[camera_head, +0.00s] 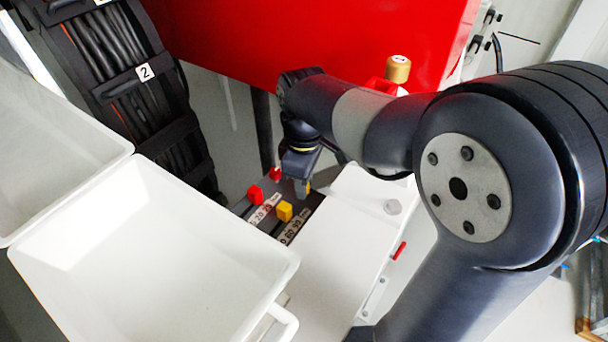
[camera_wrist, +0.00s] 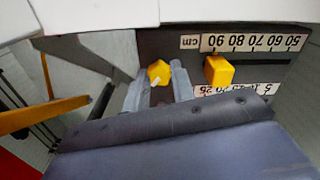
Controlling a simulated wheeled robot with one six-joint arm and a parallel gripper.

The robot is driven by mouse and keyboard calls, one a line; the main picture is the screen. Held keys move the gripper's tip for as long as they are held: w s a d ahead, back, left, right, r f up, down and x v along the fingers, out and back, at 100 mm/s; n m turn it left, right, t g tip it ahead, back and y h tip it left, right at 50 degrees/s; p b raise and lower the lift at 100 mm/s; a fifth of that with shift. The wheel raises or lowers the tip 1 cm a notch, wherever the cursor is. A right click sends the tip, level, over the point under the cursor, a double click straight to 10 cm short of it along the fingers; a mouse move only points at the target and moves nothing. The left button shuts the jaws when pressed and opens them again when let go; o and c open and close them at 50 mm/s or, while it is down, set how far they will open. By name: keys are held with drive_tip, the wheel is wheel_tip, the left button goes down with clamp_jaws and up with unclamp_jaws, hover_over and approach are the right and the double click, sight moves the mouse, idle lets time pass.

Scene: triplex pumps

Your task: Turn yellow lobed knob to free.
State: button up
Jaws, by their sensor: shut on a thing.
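The yellow lobed knob (camera_wrist: 159,73) shows in the wrist view between the fingertips of my gripper (camera_wrist: 156,88), with a small pale mark on its face. The fingers sit on either side of it and are shut on it. In the head view my gripper (camera_head: 301,190) points down at the dark panel below the red housing. There the knob is mostly hidden behind the fingers. Any wording for its free position is not visible.
A yellow block slider (camera_wrist: 218,70) sits right of the knob beside a centimetre scale (camera_wrist: 250,43); it also shows in the head view (camera_head: 285,211). Red blocks (camera_head: 255,193) stand left of it. White trays (camera_head: 150,235) fill the left, and a red housing (camera_head: 330,40) stands behind.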

drive_tip(key=shift+n+p, duration=0.65)
drive_tip(key=shift+n, duration=1.55)
drive_tip(key=o, duration=1)
drive_tip(key=shift+r, duration=0.15)
